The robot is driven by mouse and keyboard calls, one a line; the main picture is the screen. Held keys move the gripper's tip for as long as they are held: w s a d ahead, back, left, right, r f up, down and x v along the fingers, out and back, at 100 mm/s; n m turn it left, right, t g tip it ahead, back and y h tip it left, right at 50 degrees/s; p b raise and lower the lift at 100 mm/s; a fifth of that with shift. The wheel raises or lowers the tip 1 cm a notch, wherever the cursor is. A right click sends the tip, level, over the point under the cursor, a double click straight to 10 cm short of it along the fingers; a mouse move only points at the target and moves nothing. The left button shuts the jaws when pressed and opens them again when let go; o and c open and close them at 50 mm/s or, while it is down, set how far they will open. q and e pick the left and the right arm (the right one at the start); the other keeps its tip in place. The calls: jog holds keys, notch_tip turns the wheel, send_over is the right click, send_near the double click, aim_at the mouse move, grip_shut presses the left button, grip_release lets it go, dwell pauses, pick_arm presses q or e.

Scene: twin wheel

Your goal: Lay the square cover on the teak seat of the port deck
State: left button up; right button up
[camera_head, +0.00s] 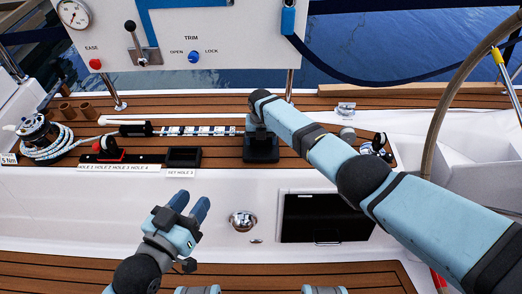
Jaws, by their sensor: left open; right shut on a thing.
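My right gripper (256,124) is at the end of the arm from the right, pointing down over the teak seat (218,143). It is shut on a black square-based piece (261,151), which I take to be the square cover. The piece is at the seat's surface; I cannot tell whether it touches the teak, and the arm partly hides the fingers. My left gripper (191,207) is open and empty, low in front of the white seat face, left of the round chrome fitting (243,221).
A black open tray (184,157) and a labelled hole strip (120,163) lie left of the black piece. A winch with rope (38,137) and several brown cups stand further left. A white panel (190,45) with gauge and lever rises behind. A steering wheel (455,90) is at right.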

pick_arm(q)
jog(key=shift+r, duration=0.45)
pick_arm(e)
jog(key=shift+f, duration=0.1)
pick_arm(q)
jog(key=shift+f, duration=0.45)
pick_arm(e)
jog(key=shift+f, duration=0.15)
pick_arm(q)
jog(key=shift+f+b, duration=0.45)
jog(key=shift+b, duration=0.25)
pick_arm(e)
jog(key=shift+f, duration=0.5)
jog(key=o, duration=0.9)
pick_arm(q)
jog(key=shift+r, duration=0.1)
